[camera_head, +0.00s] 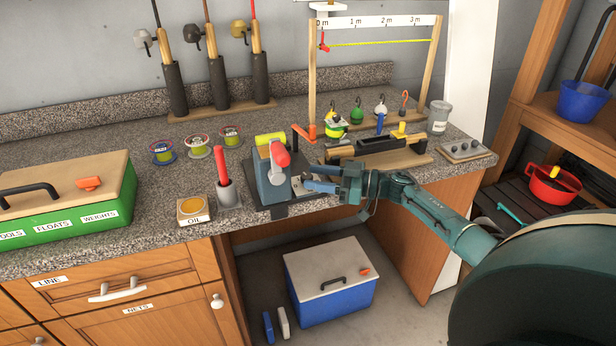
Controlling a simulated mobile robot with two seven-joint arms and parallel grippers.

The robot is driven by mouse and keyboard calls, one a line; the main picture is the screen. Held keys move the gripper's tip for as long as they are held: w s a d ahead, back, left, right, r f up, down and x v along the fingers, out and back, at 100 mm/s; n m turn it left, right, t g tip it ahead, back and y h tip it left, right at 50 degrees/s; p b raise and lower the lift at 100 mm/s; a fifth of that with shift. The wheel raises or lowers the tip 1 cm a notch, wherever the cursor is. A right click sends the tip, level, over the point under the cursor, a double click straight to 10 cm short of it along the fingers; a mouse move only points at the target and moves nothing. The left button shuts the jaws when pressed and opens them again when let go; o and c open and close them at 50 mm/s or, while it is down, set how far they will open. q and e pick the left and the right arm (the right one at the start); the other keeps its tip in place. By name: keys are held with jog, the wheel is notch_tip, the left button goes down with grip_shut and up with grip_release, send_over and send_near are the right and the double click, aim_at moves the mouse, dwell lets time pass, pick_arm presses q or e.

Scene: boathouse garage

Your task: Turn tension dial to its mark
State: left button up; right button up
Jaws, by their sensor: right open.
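A blue-grey winder block (270,178) with a yellow top and a red-knobbed crank (280,155) stands at the front edge of the counter, on a dark base plate. A small pale grey part (299,186) sits just right of the block; it may be the tension dial, but I cannot make out a dial face or a mark. My right gripper (311,181) reaches in from the right, low over the base plate. Its blue fingers are open and point left at the pale part. I cannot tell whether they touch it. My left gripper is not in view.
A measuring frame (312,80) rises behind. A green tackle box (75,222) fills the left.

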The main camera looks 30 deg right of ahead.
pick_arm(q)
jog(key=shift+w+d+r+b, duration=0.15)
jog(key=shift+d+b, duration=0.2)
jog(key=shift+b, duration=0.2)
pick_arm(e)
jog(key=v, duration=1)
jog(key=shift+d, duration=0.1)
jog(key=shift+c, duration=0.4)
